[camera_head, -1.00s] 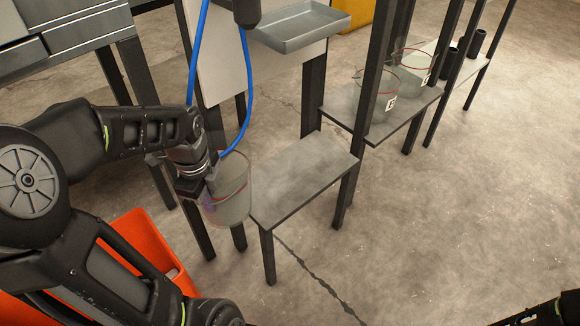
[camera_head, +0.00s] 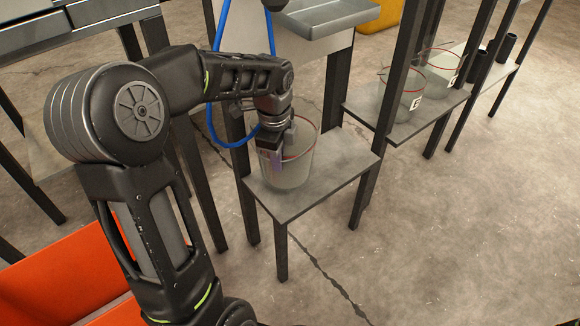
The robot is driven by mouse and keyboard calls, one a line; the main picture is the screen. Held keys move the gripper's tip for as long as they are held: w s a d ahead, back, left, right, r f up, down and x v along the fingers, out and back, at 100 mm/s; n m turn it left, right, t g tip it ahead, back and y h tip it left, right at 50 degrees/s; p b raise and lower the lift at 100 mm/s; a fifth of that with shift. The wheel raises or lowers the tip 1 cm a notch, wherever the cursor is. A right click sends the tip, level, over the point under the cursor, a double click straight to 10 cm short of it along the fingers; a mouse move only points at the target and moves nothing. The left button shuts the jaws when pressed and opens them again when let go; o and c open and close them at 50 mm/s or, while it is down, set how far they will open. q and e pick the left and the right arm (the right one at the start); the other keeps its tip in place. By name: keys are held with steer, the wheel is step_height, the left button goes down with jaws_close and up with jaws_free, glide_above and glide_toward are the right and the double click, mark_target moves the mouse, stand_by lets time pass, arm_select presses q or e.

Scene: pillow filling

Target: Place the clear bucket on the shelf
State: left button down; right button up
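The clear bucket (camera_head: 297,172) has a red rim line and is upright over the left part of the low grey shelf (camera_head: 327,187). Its base looks to be at the shelf surface, but I cannot tell whether it touches. My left gripper (camera_head: 271,158) reaches down at the bucket's left side and is shut on its wall. The fingertips are partly hidden and seen through the clear wall. My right gripper is not in view.
Two more clear buckets (camera_head: 411,98) stand on the neighbouring shelf (camera_head: 386,122) to the right. Dark cups (camera_head: 506,47) stand beyond. An orange bin (camera_head: 62,268) is at lower left.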

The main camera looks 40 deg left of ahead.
arm_select(q)
steer(key=shift+w+d+r, duration=0.1)
steer(key=shift+w+d, duration=0.1)
steer(key=shift+w, duration=0.45)
steer(key=shift+w+d, duration=0.2)
steer(key=shift+w, duration=0.45)
steer(key=shift+w+d+f+b, duration=0.15)
steer(key=shift+w+f+b, duration=0.15)
steer(key=shift+w+b, duration=0.15)
step_height(320, 180, down, 3)
steer(key=shift+f+b, duration=0.1)
steer(key=shift+b, duration=0.7)
steer(key=c, duration=2.1)
jaws_free()
steer(key=shift+s, duration=0.1)
steer(key=o, duration=0.5)
